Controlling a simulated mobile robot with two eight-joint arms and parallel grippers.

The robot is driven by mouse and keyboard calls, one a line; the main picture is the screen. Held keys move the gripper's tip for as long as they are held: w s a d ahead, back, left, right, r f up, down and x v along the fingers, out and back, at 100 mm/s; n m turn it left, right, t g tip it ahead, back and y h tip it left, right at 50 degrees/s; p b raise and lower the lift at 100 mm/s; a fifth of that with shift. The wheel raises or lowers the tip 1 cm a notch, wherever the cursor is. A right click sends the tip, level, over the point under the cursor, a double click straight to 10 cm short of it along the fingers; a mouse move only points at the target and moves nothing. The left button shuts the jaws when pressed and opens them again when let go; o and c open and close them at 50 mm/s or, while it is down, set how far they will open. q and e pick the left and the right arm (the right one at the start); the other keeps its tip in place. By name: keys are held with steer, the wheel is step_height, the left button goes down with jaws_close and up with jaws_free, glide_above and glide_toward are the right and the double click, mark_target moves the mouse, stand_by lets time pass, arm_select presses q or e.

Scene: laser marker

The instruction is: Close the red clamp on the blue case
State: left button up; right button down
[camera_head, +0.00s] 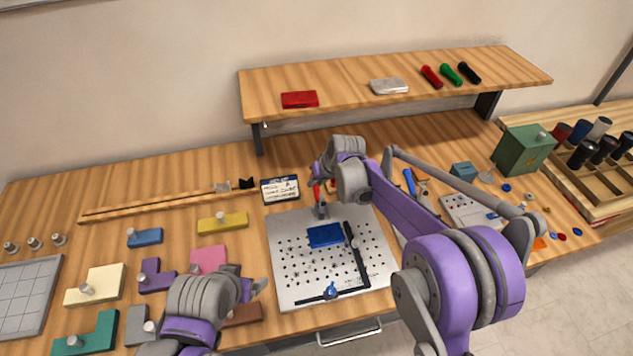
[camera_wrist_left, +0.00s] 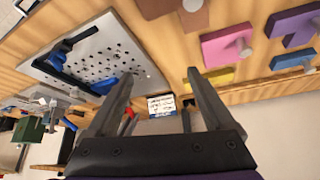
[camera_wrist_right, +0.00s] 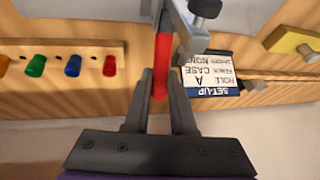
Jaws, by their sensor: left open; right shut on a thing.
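The blue case (camera_head: 325,236) lies on the grey perforated plate (camera_head: 283,275); it also shows in the left wrist view (camera_wrist_left: 98,87). The clamp, with a red handle (camera_wrist_right: 162,60) and a grey metal body (camera_wrist_right: 190,28), stands at the plate's far edge, behind the case. My right gripper (camera_head: 318,181) is shut on the red handle, which lies between its fingers in the right wrist view. The clamp's contact with the case is not clear. My left gripper (camera_wrist_left: 159,75) is open and empty, left of the plate.
A black L-shaped fence (camera_head: 360,265) borders the case's right and front sides. A set-up card (camera_head: 280,190) stands behind the plate. Coloured blocks with knobs, such as a pink one (camera_head: 208,259), lie left. A shelf (camera_head: 350,96) spans the back.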

mark_target(319, 192)
arm_select(q)
steer(key=s+f+b, duration=0.1)
steer(key=f, duration=0.2)
steer(key=shift+s+b, duration=0.35)
steer(key=shift+s, duration=0.05)
arm_select(e)
steer(key=t, duration=0.1)
steer(key=s+t, duration=0.1)
steer(key=r+t+y, duration=0.1)
steer(key=shift+s+d, duration=0.25)
steer(key=shift+s, duration=0.1)
arm_select(q)
steer(key=shift+s+f+b, duration=0.15)
steer(key=shift+f+b, duration=0.15)
steer(key=shift+f, duration=0.1)
arm_select(e)
steer(key=shift+s+r+n+t+y, duration=0.2)
steer(key=shift+r+n+t+y, duration=0.15)
steer(key=shift+t, duration=0.35)
steer(key=shift+d+r, duration=0.1)
steer(key=shift+r, duration=0.05)
